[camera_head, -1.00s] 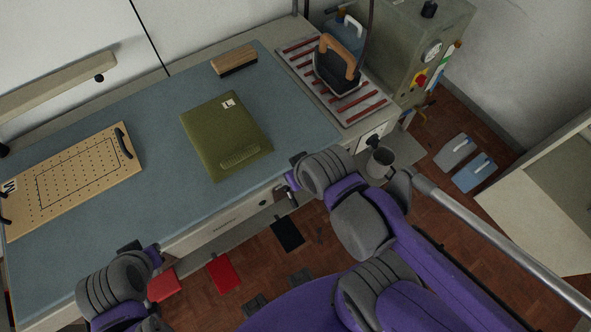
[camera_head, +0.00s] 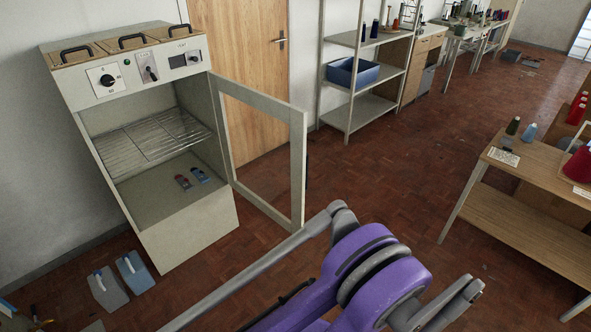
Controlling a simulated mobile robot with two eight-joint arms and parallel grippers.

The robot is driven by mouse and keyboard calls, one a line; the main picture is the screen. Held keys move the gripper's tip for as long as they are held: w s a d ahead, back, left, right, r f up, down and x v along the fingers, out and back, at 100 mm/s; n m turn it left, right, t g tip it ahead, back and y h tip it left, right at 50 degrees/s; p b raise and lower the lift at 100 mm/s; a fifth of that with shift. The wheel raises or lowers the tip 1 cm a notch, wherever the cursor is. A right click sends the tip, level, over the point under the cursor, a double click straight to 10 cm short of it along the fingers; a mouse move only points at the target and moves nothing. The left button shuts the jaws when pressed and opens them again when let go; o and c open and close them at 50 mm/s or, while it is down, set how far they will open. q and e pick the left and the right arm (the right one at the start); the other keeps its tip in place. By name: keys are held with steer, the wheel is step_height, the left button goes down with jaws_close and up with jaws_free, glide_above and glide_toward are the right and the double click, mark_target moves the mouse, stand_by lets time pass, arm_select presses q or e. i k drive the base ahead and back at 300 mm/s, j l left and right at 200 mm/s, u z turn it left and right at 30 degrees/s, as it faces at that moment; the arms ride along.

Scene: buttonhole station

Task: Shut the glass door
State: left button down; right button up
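The glass door (camera_head: 298,165) is a pale frame around a clear pane, on a cream drying cabinet (camera_head: 190,232). It stands wide open, swung out from the right side of the cabinet's opening. I make out no gripper fingertips.
A wooden room door (camera_head: 240,60) is behind the cabinet. A shelf rack with a blue bin (camera_head: 352,73) stands beyond. A wooden table (camera_head: 540,190) with spools is at right. Brown floor is open between.

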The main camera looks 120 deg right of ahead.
mark_target(297, 117)
steer(key=k+l+z, duration=0.1)
steer(key=z, duration=0.3)
steer(key=k+l+z, duration=0.15)
steer(key=z, duration=0.3)
steer(key=k+l+z, duration=0.2)
steer(key=z, duration=0.2)
steer(key=k+l+z, duration=0.35)
steer(key=l, duration=0.3)
steer(key=l+z, duration=0.2)
steer(key=l, duration=0.15)
steer(key=k+l, duration=0.15)
steer(key=l, duration=0.4)
steer(key=k+l+z, duration=0.1)
steer(key=l, duration=0.4)
steer(key=k+l+z, duration=0.1)
steer(key=l, duration=0.45)
steer(key=k+l, duration=0.15)
steer(key=l, duration=0.4)
steer(key=k+l+z, duration=0.1)
steer(key=l, duration=0.45)
steer(key=i+z, duration=0.15)
steer(key=z, duration=0.25)
steer(key=i+z, duration=0.2)
steer(key=z, duration=0.25)
